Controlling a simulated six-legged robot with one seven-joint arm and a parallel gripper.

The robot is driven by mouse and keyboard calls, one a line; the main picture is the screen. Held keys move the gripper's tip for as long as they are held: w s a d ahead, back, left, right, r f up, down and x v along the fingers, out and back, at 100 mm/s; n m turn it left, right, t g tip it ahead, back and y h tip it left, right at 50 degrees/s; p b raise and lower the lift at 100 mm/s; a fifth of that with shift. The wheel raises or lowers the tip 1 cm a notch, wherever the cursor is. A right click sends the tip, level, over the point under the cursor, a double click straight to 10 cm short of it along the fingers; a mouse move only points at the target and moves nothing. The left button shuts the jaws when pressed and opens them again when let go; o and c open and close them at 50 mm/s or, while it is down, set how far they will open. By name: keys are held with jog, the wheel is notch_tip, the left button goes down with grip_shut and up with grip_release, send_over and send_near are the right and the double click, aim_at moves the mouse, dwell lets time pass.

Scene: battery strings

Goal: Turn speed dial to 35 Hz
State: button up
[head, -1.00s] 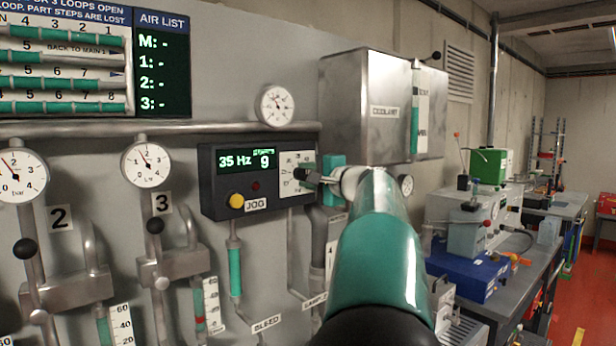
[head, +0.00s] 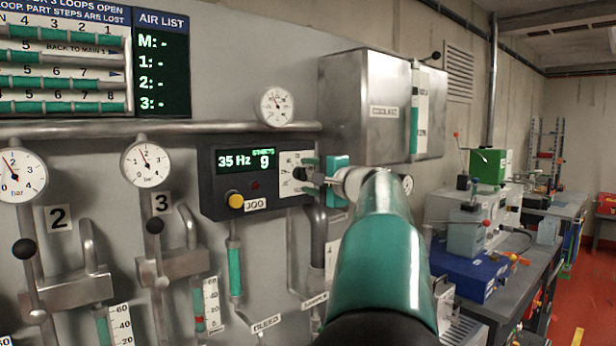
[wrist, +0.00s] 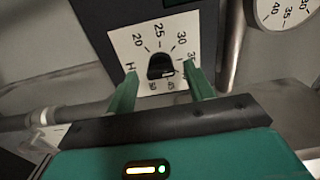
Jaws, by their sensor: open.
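The speed dial is a small black knob (head: 299,173) on a white scale plate at the right end of the dark control box (head: 222,190). The box's green display (head: 247,161) reads 35 Hz, with a 9 beside it. In the wrist view the knob (wrist: 161,67) sits among marks including 20, 25 and 30; its exact pointing is hard to read. My gripper (head: 311,174) is open, its green fingers spread to either side of the knob. In the wrist view the open gripper (wrist: 160,77) shows gaps between both fingers and the knob, and it holds nothing.
A round gauge (head: 276,106) and a horizontal pipe (head: 200,128) are above. A steel coolant tank (head: 375,105) is above right. Pipes run below the box.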

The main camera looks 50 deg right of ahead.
jog(key=v, duration=1.2)
jog(key=shift+s, duration=0.35)
jog(key=shift+r, duration=0.1)
jog(key=w+a+f+n+g+y, duration=0.25)
jog(key=a+f, duration=0.25)
jog(key=a, duration=0.3)
jog(key=w+a+f+n+g+y, duration=0.15)
jog(key=w+a+f, duration=0.25)
jog(key=a, duration=0.4)
jog(key=w+a+f+n+g+y, duration=0.25)
jog(key=w+a+f, duration=0.2)
jog(key=a, duration=0.45)
jog(key=s+a+f+n+g, duration=0.1)
jog(key=s+a+f+n, duration=0.3)
jog(key=a+f, duration=0.2)
jog(key=s+a+f+n+g+h, duration=0.1)
jog(key=s+a+f+n+g, duration=0.1)
jog(key=s+a+f+n, duration=0.2)
jog(key=s+a+f+n+g+h, duration=0.1)
jog(key=s+a+f+n, duration=0.3)
jog(key=a+f, duration=0.6)
jog(key=shift+a+n+g, duration=0.5)
jog(key=shift+n+g, duration=0.25)
jog(key=shift+n, duration=0.2)
jog(key=shift+w+h, duration=0.1)
jog(key=shift+h, duration=0.15)
